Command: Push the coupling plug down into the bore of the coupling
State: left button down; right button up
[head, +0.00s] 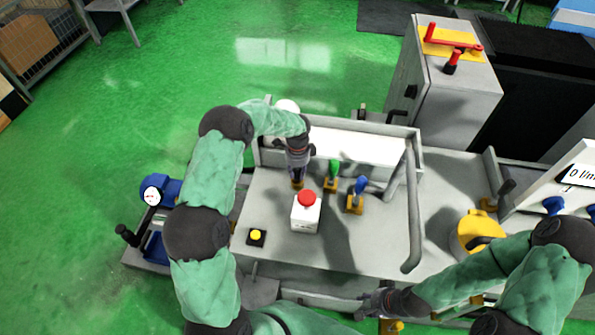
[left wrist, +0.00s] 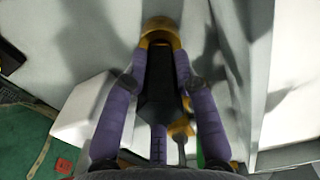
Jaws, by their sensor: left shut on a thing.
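My left gripper (head: 297,178) points down over the grey machine top, behind the white box with the red button. In the left wrist view its purple fingers (left wrist: 160,85) are shut on a black angular piece (left wrist: 159,88), with a yellow rounded part (left wrist: 161,32) at its far end. Whether the black piece is the coupling plug, and the yellow part the coupling, I cannot tell. No bore shows.
A green lever (head: 333,170) and a blue lever (head: 360,185) stand on yellow bases just right of my left gripper. The white box with a red button (head: 306,212) is in front, with a yellow button (head: 255,236) to its left. A grey rail (head: 412,220) stands at right.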

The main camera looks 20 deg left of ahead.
pick_arm(q)
jog(key=shift+f, duration=0.25)
jog(key=c, duration=0.9)
grip_release()
notch_tip(320, 180, up, 12)
jog(key=shift+f, duration=0.1)
